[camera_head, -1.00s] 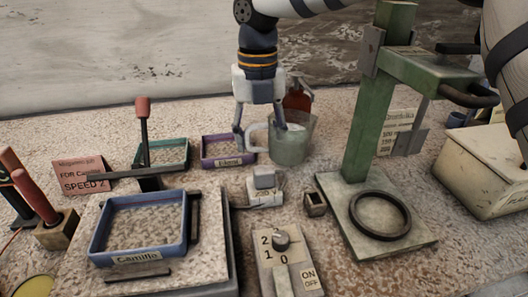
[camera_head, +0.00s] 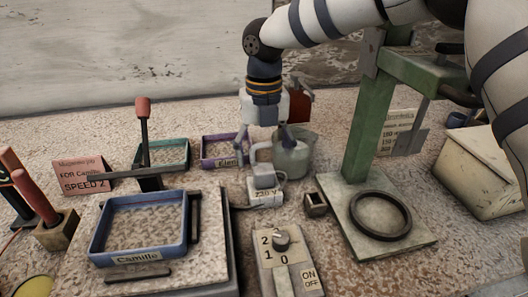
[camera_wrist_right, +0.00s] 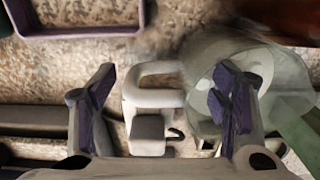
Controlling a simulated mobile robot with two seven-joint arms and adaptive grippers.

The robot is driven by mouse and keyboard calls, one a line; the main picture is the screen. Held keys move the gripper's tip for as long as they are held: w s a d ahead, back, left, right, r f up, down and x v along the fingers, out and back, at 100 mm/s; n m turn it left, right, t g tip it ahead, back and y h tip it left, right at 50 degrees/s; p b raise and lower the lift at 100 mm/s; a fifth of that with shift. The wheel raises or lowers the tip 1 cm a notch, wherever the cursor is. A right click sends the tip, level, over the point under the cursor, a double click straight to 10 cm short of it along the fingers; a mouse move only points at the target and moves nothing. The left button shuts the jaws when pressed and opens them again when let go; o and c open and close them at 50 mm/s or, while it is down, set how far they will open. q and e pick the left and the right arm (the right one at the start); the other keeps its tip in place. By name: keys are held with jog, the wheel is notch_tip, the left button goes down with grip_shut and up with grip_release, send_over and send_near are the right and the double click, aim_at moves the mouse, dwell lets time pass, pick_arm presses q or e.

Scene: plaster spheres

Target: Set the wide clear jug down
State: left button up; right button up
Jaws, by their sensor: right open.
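The wide clear jug (camera_head: 291,160) is greenish and see-through, upright on the speckled bench behind the 220 V block. Its pale handle points left. In the right wrist view the jug (camera_wrist_right: 290,85) is at the right and its handle (camera_wrist_right: 157,68) lies between my fingers. My right gripper (camera_head: 268,148) hangs above and around the handle, its fingers spread. The right wrist view shows the gripper (camera_wrist_right: 165,95) open, with gaps beside the handle; one finger overlaps the jug. My left gripper is not in view.
The 220 V block (camera_head: 265,190) sits just in front of the jug. A green press (camera_head: 358,120) stands to the right, and a purple tray (camera_head: 222,164) lies to the left. A reddish-brown object (camera_head: 299,105) is behind the gripper. A switch box (camera_head: 285,262) is at the front.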

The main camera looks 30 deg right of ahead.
notch_tip(320, 180, up, 12)
jog(key=shift+r, duration=0.1)
dwell(0.5)
